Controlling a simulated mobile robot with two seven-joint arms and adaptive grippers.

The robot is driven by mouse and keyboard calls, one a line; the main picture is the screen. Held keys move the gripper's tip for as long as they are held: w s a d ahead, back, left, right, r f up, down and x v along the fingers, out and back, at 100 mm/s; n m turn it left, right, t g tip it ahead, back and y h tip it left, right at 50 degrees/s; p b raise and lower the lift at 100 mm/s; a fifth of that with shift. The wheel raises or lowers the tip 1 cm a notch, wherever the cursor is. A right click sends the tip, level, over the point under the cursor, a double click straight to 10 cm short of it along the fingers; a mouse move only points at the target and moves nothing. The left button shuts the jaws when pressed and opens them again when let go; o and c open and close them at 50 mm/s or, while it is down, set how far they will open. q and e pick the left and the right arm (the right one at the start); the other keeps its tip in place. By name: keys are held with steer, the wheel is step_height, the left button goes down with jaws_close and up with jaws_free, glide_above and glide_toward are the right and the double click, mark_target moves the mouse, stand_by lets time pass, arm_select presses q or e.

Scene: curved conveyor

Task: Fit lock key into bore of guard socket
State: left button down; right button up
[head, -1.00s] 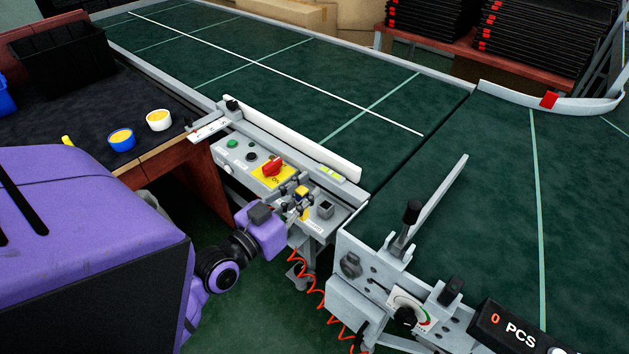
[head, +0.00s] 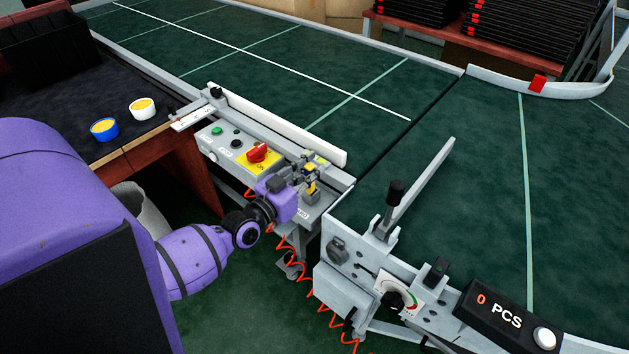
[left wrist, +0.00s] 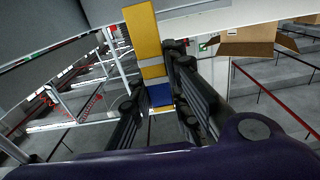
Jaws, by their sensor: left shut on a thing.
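My left gripper (head: 306,176) is shut on the lock key, at the right end of the grey control panel. The yellow key (head: 310,188) shows as a small yellow piece at the fingers. In the left wrist view, the key (left wrist: 143,35) is a long yellow bar with a blue part between the dark fingers. The guard socket was a small grey square block at this end of the panel; the gripper and key now cover most of it. I cannot tell whether the key's tip is in the bore. My right gripper is not in view.
The panel (head: 222,160) carries a red rotary switch (head: 257,152) and buttons. A white guide rail (head: 290,137) runs behind it, beside the green conveyor. A lever (head: 394,195) stands to the right. A red coiled cable (head: 300,300) hangs below. Two small cups (head: 104,129) sit on the left table.

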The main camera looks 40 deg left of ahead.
arm_select(q)
steer(key=f, duration=0.1)
steer(key=w+f+b, duration=0.1)
steer(key=f, duration=0.3)
steer(key=shift+w+a, duration=0.25)
steer(key=shift+a, duration=0.05)
steer(key=shift+r, duration=0.1)
steer(key=c, duration=1.7)
jaws_free()
steer(key=shift+f, duration=0.2)
steer(key=shift+o, duration=0.2)
